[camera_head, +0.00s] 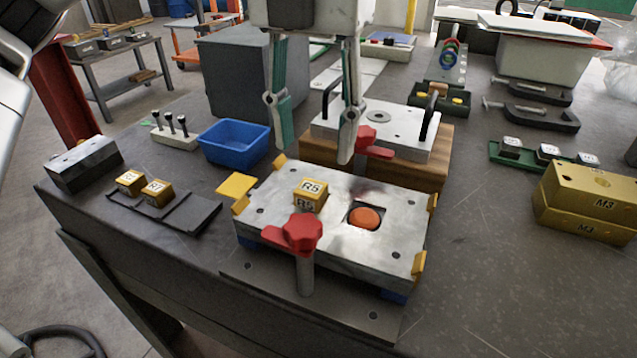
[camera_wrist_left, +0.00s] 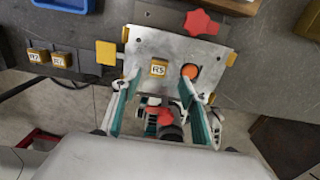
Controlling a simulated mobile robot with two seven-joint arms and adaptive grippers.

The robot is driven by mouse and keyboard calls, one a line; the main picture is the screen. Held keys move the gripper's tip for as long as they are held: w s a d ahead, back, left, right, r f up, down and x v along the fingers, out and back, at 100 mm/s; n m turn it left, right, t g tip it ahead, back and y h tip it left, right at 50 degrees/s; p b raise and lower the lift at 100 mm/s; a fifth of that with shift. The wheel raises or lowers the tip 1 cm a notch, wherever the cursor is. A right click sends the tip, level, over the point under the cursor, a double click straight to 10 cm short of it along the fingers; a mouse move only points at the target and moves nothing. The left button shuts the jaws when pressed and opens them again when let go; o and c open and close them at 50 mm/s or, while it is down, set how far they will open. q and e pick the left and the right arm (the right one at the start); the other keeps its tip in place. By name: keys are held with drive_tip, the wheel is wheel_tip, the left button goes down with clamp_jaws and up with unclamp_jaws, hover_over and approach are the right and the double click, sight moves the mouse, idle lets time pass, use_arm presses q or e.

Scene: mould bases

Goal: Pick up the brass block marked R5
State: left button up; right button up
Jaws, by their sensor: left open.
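The brass block marked R5 (camera_head: 311,192) sits upright on the top of a metal mould plate (camera_head: 365,245), left of an orange round button in a square recess. It also shows in the left wrist view (camera_wrist_left: 158,68), between my finger lines. My left gripper (camera_head: 313,150) is open and empty, its fingers pointing down above and behind the block, apart from it. In the left wrist view the open fingers (camera_wrist_left: 160,88) spread to both sides below the block.
A red-knobbed clamp (camera_head: 301,232) stands at the plate's front edge. Another red clamp handle (camera_head: 371,142) is behind it, near a handled plate (camera_head: 390,125). Two other brass blocks (camera_head: 157,192) sit on a dark tray at left. A blue bin (camera_head: 234,140) and brass M3 blocks (camera_head: 590,200) flank the plate.

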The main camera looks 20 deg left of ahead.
sight(311, 187)
use_arm(q)
drive_tip(key=f, duration=0.2)
drive_tip(key=f+b, duration=0.1)
drive_tip(key=f, duration=0.1)
drive_tip(key=f+b, duration=0.1)
drive_tip(key=f, duration=0.1)
drive_tip(key=shift+s+a+f, duration=0.1)
drive_tip(key=shift+s+a, duration=0.05)
drive_tip(key=shift+s, duration=0.1)
drive_tip(key=shift+f+b, duration=0.3)
drive_tip(key=shift+r, duration=0.1)
clamp_jaws()
use_arm(e)
drive_tip(key=shift+w+a+r+y, duration=0.2)
drive_tip(key=shift+a, duration=0.4)
drive_tip(key=shift+w+a+r+y, duration=0.15)
drive_tip(key=shift+a+r+y, duration=0.05)
drive_tip(key=shift+a, duration=0.4)
